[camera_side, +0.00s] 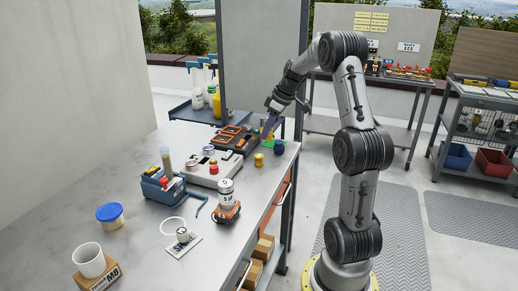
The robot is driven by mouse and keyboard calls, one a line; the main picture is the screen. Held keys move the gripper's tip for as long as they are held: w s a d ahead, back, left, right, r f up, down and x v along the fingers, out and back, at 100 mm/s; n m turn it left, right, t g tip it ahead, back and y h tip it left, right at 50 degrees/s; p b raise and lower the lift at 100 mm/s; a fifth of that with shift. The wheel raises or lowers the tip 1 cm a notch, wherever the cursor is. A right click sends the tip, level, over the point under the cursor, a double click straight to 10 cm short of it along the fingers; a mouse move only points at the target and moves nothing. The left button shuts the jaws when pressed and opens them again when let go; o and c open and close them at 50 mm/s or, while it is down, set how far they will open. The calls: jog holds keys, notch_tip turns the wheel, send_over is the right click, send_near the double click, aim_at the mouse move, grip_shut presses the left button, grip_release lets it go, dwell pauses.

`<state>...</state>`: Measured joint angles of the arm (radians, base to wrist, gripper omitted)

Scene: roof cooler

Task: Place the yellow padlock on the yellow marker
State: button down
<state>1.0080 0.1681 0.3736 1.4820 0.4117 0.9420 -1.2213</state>
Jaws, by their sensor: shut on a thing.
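My gripper (267,127) points down over the far right end of the workbench and is shut on a small yellow thing, which looks like the yellow padlock (269,134). The fingers partly hide it, and its shape is too small to make out. A green patch (266,143) shows just below it; I cannot tell whether the padlock touches it. A second small yellow object (259,160) stands nearer on the bench, by its right edge. I cannot make out a yellow marker for certain.
A dark blue round object (279,147) stands close to my gripper. A dark tray with orange parts (232,136) and a grey box with a red button (213,170) lie to the left.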

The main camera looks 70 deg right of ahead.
send_over(259, 156)
jog(key=f, duration=0.5)
jog(key=shift+s+a+f, duration=0.3)
jog(key=shift+f, duration=0.05)
jog(key=shift+w+d+f, duration=0.35)
jog(key=shift+d+f, duration=0.05)
jog(key=shift+f, duration=1.75)
jog(key=shift+f, duration=0.15)
jog(key=c, duration=0.8)
grip_release()
jog(key=shift+o, duration=0.2)
